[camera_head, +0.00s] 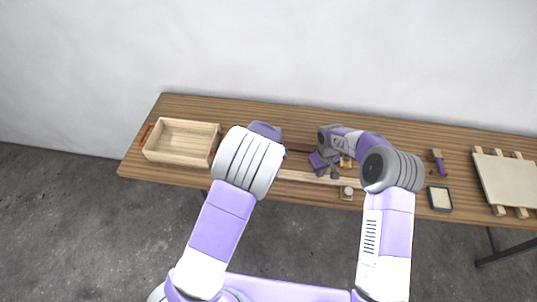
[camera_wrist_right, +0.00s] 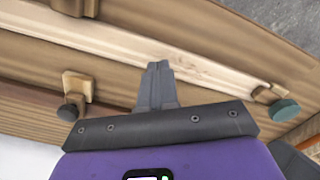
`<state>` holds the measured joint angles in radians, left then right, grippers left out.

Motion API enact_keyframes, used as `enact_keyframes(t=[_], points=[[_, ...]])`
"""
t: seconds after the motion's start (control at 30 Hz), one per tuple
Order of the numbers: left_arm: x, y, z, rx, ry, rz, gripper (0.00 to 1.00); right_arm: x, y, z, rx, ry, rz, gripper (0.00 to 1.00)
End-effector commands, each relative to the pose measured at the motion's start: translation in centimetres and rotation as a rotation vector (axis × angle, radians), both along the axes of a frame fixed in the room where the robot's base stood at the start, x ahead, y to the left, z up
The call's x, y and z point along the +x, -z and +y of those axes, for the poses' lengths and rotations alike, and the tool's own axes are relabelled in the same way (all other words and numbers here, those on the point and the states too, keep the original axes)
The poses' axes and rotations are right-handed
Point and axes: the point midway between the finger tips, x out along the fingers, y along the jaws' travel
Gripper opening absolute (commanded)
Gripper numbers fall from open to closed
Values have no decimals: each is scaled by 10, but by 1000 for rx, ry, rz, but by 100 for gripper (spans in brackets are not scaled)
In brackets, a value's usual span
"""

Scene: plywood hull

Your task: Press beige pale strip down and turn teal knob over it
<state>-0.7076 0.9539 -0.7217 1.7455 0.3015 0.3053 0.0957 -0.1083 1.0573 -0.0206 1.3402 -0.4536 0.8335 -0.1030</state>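The beige pale strip (camera_head: 302,177) lies lengthwise on the workpiece near the table's front edge; it crosses the right wrist view (camera_wrist_right: 105,41) on a slant. The teal knob (camera_wrist_right: 284,110) sits on a small wooden piece by the strip's right end in the right wrist view; my left arm seems to hide it in the head view. My right gripper (camera_wrist_right: 158,66) has its fingers together, tips over the strip's edge; I cannot tell whether they touch it. It also shows in the head view (camera_head: 327,172). My left gripper's fingers are hidden behind its arm; only a purple part shows.
A dark knob (camera_wrist_right: 68,112) on a wooden block stands at the wrist view's left. An open wooden box (camera_head: 181,142) is at the table's left. A brush (camera_head: 439,163), a small dark-framed tray (camera_head: 440,198) and a slatted board (camera_head: 507,181) lie at right.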

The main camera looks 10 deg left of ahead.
Motion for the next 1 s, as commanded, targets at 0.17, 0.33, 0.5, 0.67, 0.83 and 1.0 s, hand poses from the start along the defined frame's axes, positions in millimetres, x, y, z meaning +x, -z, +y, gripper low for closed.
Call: enact_keyframes(t=[0.17,0.33,0.5,0.67,0.83,1.0], points=[[0,-4,0,0,0,0,100,0,-8,0,0,0,-1,0],[0,-7,0,0,0,0,100,0,-15,0,0,0,-1,0],[0,-11,0,0,0,0,100,0,-22,0,0,0,0,0],[0,-14,0,0,0,0,100,0,-28,0,-1,0,0,0],[0,-17,0,0,0,0,100,0,-35,0,0,0,-1,0],[0,-21,0,0,0,0,100,0,-42,0,0,0,-1,0]])
